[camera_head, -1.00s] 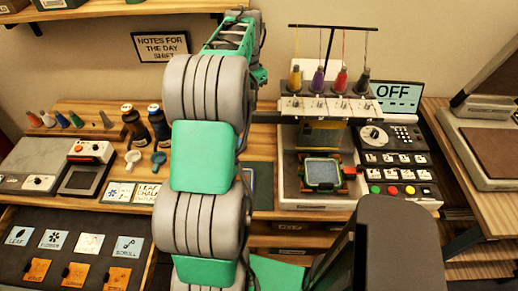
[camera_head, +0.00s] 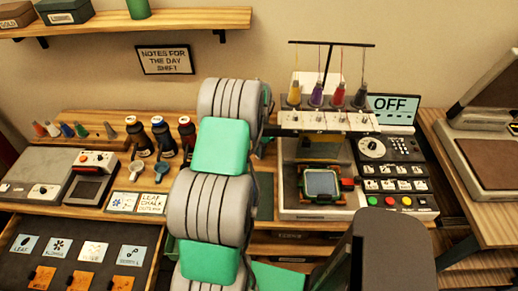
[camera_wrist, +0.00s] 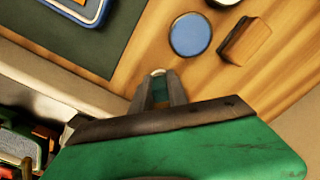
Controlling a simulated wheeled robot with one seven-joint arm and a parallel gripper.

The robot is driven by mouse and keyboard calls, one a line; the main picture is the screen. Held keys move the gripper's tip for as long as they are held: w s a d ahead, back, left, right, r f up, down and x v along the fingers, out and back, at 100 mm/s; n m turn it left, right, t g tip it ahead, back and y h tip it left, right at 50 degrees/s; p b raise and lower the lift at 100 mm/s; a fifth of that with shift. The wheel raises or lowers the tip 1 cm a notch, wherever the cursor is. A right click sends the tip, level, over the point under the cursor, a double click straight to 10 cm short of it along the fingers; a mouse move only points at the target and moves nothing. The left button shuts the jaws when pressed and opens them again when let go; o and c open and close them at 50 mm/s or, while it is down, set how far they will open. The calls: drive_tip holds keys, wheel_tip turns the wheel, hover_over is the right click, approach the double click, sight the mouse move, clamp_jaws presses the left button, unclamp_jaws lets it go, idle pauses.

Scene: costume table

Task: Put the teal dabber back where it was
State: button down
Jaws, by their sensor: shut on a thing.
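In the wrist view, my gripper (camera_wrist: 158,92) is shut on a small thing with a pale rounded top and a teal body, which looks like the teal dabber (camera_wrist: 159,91). Its lower part is hidden between the fingers. The gripper is over bare wood near the edge of a dark mat (camera_wrist: 112,62). In the head view my arm hides the gripper and what it holds.
A round blue-topped thing (camera_wrist: 190,34) and a wooden block (camera_wrist: 243,41) stand beyond the gripper. An embroidery machine (camera_head: 318,125) stands right of my arm.

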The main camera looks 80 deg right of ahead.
drive_tip(key=shift+f, duration=0.15)
drive_tip(key=shift+f+b, duration=0.15)
drive_tip(key=shift+b, duration=0.15)
drive_tip(key=c, duration=1.3)
unclamp_jaws()
